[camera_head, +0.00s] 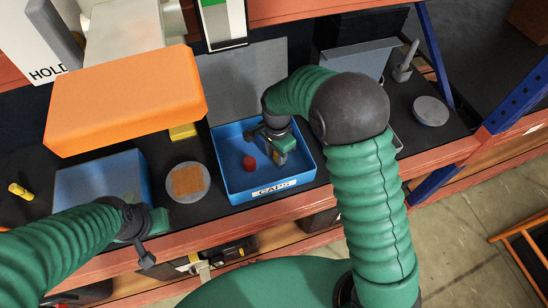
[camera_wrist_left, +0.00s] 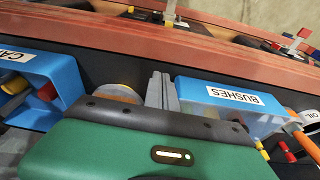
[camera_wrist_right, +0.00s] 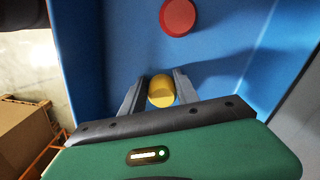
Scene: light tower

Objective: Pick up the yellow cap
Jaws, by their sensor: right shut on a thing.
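The yellow cap (camera_wrist_right: 161,91) is between the two fingers of my right gripper (camera_wrist_right: 158,92), inside the blue bin labelled CAPS (camera_head: 308,162). The right gripper is shut on it. In the head view, this gripper (camera_head: 279,157) points down into the bin and mostly hides the cap. A red cap (camera_wrist_right: 179,16) lies on the bin floor, apart from the gripper; it also shows in the head view (camera_head: 249,162). My left gripper (camera_head: 147,258) hangs by the shelf's front edge. Its fingers (camera_wrist_left: 162,90) are together with nothing between them.
A round disc with an orange square (camera_head: 187,181) lies between the bins. A large orange block (camera_head: 125,100) overhangs the back left. A grey disc (camera_head: 431,111) lies at the right.

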